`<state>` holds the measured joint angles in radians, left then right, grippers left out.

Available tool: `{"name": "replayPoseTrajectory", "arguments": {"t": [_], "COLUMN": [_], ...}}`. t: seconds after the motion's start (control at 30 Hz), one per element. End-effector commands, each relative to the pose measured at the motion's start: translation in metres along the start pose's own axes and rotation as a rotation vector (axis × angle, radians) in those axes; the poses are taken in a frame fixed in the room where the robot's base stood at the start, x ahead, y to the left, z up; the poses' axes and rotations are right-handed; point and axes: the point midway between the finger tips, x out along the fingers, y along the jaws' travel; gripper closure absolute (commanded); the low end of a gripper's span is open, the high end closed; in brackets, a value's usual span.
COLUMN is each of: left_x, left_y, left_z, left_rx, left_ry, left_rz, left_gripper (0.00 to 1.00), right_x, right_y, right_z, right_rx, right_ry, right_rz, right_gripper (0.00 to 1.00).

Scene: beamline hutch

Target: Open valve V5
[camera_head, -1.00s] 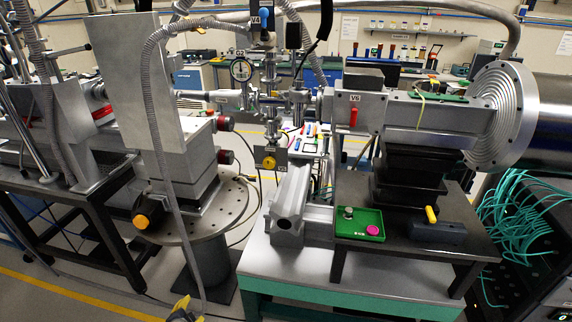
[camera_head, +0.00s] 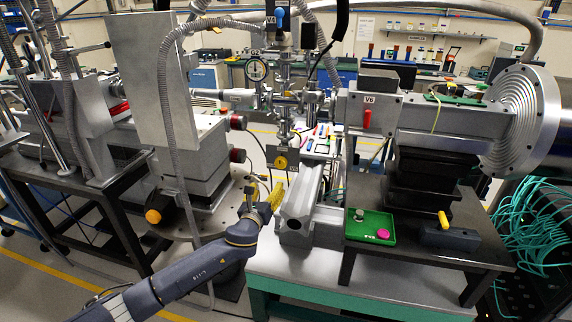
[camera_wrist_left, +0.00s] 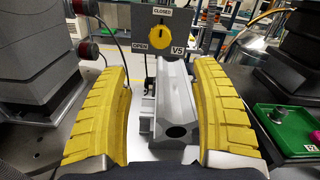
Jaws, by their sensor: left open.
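Valve V5 is a grey plate with a round yellow knob (camera_head: 281,162), below the vertical pipe assembly at the middle of the head view. In the left wrist view the knob (camera_wrist_left: 162,39) shows with a dark pointer mark, and the plate (camera_wrist_left: 183,28) reads CLOSED above, OPEN at left and V5 at right. My left gripper (camera_wrist_left: 161,105) has its two yellow fingers spread wide, with nothing between them. It is in front of and below the knob, not touching it. In the head view my left gripper (camera_head: 268,199) shows small beside the metal rail. My right gripper is not in view.
A grey metal rail (camera_head: 301,203) runs below the valve. Valve V6, with a red handle (camera_head: 366,119), is to the right. A green tray (camera_head: 353,229) sits on a black table. Red-capped knobs (camera_head: 238,122) and a grey hose are at left.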

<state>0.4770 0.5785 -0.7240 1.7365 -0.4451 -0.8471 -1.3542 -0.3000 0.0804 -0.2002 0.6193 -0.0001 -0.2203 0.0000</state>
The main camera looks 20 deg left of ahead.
Motion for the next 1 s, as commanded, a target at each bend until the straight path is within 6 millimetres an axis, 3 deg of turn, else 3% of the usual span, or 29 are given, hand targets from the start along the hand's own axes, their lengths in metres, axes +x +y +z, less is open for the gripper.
{"name": "replayPoseTrajectory", "arguments": {"t": [0.23,1.0], "left_x": [0.019,0.135], "left_y": [0.000,-0.001], "left_z": [0.000,0.000], "left_rx": [0.020,0.016], "left_ry": [0.000,0.000], "left_rz": [0.000,0.000], "left_gripper": [0.36,0.36], "right_x": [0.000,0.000], "right_y": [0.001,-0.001], "right_z": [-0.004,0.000], "right_rx": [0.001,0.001], "right_ry": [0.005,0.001], "right_rz": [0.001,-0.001], "right_gripper": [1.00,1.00]}}
